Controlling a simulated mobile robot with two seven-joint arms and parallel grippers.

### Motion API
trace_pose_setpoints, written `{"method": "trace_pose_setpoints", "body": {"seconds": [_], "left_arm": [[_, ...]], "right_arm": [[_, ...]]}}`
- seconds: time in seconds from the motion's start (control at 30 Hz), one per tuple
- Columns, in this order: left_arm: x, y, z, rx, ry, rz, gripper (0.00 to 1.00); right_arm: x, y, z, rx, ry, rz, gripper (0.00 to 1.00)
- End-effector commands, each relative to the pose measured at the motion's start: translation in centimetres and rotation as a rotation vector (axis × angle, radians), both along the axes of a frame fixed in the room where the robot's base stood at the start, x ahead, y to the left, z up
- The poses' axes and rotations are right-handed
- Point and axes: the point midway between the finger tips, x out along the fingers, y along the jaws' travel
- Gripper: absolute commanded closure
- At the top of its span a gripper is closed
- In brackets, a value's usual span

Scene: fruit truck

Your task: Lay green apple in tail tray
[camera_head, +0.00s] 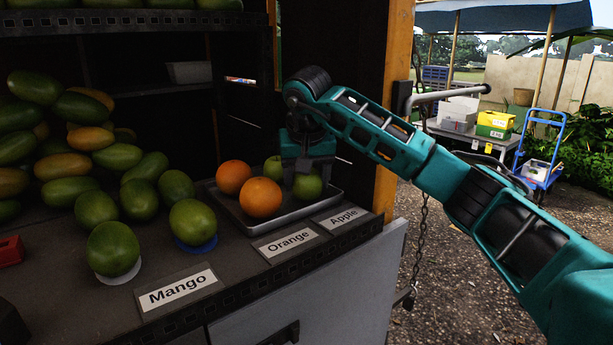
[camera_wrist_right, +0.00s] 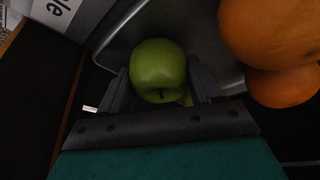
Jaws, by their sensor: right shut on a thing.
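A green apple (camera_head: 307,187) is between the fingers of my right gripper (camera_head: 303,172), at the right end of the metal tray (camera_head: 283,223). In the right wrist view the apple (camera_wrist_right: 158,68) sits between the two fingertips (camera_wrist_right: 160,85), and the gripper is shut on it. The apple is over the tray area; I cannot tell whether it touches the tray bottom. A second green apple (camera_head: 273,168) is just behind it, partly hidden by the gripper. My left gripper does not show.
Two oranges (camera_head: 261,197) lie in the tray left of the gripper, close by. Several mangoes (camera_head: 113,249) are on the counter at left. Labels read Mango (camera_head: 178,290), Orange (camera_head: 286,242) and Apple (camera_head: 343,217). A wooden post (camera_head: 386,190) stands right of the tray.

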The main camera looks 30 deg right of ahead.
Motion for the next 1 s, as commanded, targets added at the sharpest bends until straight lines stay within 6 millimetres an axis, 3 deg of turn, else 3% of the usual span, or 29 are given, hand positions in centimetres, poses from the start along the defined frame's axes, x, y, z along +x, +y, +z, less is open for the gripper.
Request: {"method": "trace_pose_setpoints", "body": {"seconds": [0.93, 0.97, 1.0], "left_arm": [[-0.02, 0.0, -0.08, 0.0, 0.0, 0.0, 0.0], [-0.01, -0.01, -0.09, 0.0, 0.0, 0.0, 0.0], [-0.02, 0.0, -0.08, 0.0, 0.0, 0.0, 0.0]], "right_arm": [[0.0, -0.02, -0.54, 0.0, 0.0, 0.0, 0.72], [0.0, -0.02, -0.54, 0.0, 0.0, 0.0, 0.35], [0.0, -0.02, -0.52, 0.0, 0.0, 0.0, 0.31]]}}
